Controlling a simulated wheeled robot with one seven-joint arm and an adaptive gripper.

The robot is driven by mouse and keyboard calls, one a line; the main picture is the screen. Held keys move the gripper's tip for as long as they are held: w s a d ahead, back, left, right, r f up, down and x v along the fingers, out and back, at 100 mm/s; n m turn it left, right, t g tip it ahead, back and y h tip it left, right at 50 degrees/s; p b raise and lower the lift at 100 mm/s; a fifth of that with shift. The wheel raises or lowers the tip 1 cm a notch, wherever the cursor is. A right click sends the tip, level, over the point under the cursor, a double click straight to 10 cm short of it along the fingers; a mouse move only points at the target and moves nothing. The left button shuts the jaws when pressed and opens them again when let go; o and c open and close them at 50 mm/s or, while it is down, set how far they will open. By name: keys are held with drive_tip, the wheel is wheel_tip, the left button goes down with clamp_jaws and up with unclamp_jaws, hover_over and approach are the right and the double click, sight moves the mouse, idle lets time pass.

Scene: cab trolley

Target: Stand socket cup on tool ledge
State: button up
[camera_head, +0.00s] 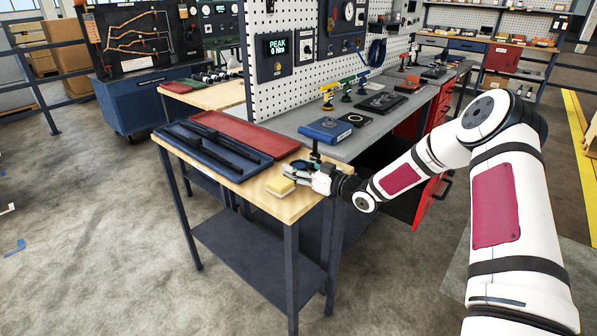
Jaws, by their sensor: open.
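My gripper (294,176) reaches in from the right, low over the near right corner of the wood-topped table (262,205). Its fingers point left and are open. A small yellow block with a pale lower part (280,187) is on the wood just in front of and below the fingers; I cannot tell whether they touch it. A small dark upright thing (315,152) shows just behind the gripper, and I cannot tell what it is. I cannot make out for certain which thing is the socket cup or which surface is the tool ledge.
A blue tray (213,150) and a red tray (232,133) lie on the wood top left of my gripper. A blue box (325,130) stands on the grey bench (350,145) behind. Several tools stand farther along it, before a white pegboard (300,85).

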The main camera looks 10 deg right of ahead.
drive_tip(key=shift+c, duration=0.4)
drive_tip(key=c, duration=1.1)
drive_tip(key=shift+r, duration=0.15)
